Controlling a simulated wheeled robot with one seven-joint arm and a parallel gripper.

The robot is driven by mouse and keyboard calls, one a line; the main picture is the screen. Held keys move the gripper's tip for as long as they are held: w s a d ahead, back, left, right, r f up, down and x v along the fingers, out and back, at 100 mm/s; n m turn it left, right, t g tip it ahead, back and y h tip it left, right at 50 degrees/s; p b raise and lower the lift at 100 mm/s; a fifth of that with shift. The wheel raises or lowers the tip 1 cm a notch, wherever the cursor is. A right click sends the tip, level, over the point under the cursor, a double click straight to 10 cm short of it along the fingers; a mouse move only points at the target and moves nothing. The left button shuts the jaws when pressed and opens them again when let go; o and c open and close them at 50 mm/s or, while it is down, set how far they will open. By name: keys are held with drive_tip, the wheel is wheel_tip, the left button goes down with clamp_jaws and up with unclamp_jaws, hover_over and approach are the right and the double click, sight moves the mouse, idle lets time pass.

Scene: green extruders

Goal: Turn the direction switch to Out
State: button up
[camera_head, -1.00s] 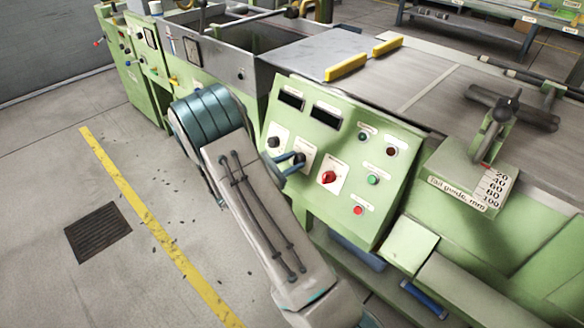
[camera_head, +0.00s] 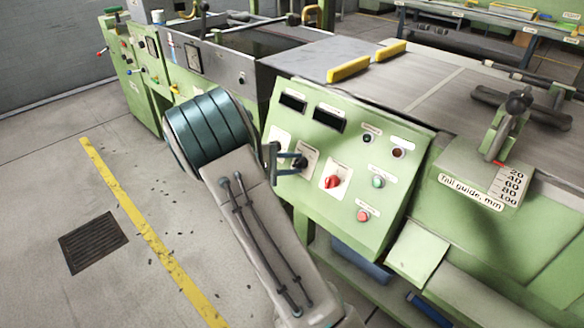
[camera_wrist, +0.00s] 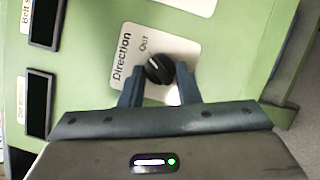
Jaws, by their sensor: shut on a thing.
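The direction switch (camera_wrist: 159,69) is a black round knob on a white plate marked "Direction", with "Out" (camera_wrist: 144,45) printed just above and left of it in the wrist view. My gripper (camera_wrist: 158,82) has one finger on each side of the knob and is shut on it. In the head view my gripper (camera_head: 286,160) reaches the sloped green panel from the left, at the dark switch (camera_head: 299,161). The fingers hide part of the plate, including any lower label. I cannot tell clearly where the knob's pointer aims.
A tail guide handle (camera_head: 508,125) stands to the right. The floor left of the machine is open.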

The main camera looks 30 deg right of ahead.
drive_tip(key=shift+m, duration=0.6)
drive_tip(key=o, duration=1)
drive_tip(key=shift+c, duration=0.2)
drive_tip(key=p+v, duration=0.2)
drive_tip(key=v, duration=1.1)
drive_tip(key=shift+a+r, duration=0.3)
drive_tip(key=shift+r, duration=0.05)
drive_tip(key=s+d+r+m+g+y+p, duration=0.1)
drive_tip(key=s+d+r+m+y+p, duration=0.15)
drive_tip(key=s+r+y+p, duration=0.8)
drive_tip(key=s+a+r+m+t+y+p, duration=0.1)
drive_tip(key=s+a+r+t+y+p, duration=0.1)
drive_tip(key=s+r+p, duration=0.3)
drive_tip(key=s+a+r+m+t+y+p, duration=0.1)
drive_tip(key=s+r+p, duration=0.4)
drive_tip(key=s+r, duration=0.5)
drive_tip(key=shift+s+a+t+y, duration=0.6)
drive_tip(key=shift+a+t+y, duration=0.1)
drive_tip(key=shift+a+y, duration=0.1)
